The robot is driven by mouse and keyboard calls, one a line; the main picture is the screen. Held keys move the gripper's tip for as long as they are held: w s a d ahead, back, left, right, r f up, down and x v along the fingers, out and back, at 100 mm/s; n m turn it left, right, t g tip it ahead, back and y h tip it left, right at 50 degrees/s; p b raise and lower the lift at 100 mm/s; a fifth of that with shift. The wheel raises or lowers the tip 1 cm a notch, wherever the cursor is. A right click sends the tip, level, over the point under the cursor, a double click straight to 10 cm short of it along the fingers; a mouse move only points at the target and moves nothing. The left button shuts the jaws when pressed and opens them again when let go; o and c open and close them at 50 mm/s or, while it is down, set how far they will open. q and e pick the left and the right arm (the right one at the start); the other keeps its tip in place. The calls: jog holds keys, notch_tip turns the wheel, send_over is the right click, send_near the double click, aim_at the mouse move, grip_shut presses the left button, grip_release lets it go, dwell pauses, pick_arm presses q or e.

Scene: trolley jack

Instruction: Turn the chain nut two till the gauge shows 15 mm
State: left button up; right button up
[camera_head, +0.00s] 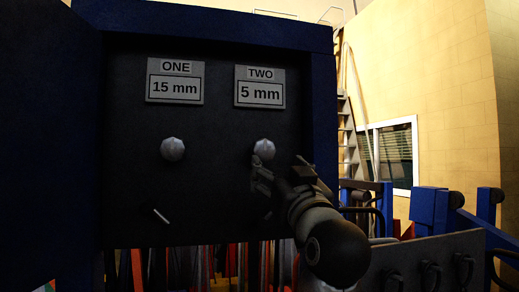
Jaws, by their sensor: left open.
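The dark panel (205,125) carries two labelled gauges. Gauge one (174,88) reads 15 mm and gauge two (260,94) reads 5 mm. Chain nut two (264,149) is a pale faceted knob below gauge two. A similar chain nut one (173,149) sits below gauge one. My left gripper (281,166) is open just below and to the right of nut two, in front of the panel. One finger shows close under the nut; I cannot tell whether it touches. My right gripper is not in view.
A blue frame (323,130) borders the panel on the right. A short pale bar (161,215) shows low on the panel. At lower right are blue posts (428,207) and a grey plate with dark loops (440,262). Stairs (347,135) stand behind.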

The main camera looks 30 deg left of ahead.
aim_at(265, 152)
pick_arm(q)
jog(key=w+a+r+p, duration=0.2)
jog(key=a+r+p, duration=0.1)
jog(key=shift+w, duration=0.3)
jog(key=p+x, duration=0.2)
jog(key=x, duration=0.2)
jog(key=shift+w+a+f, duration=0.1)
jog(key=shift+a+f, duration=0.05)
jog(key=shift+a, duration=0.1)
jog(key=shift+w+a, duration=0.35)
jog(key=c, duration=1)
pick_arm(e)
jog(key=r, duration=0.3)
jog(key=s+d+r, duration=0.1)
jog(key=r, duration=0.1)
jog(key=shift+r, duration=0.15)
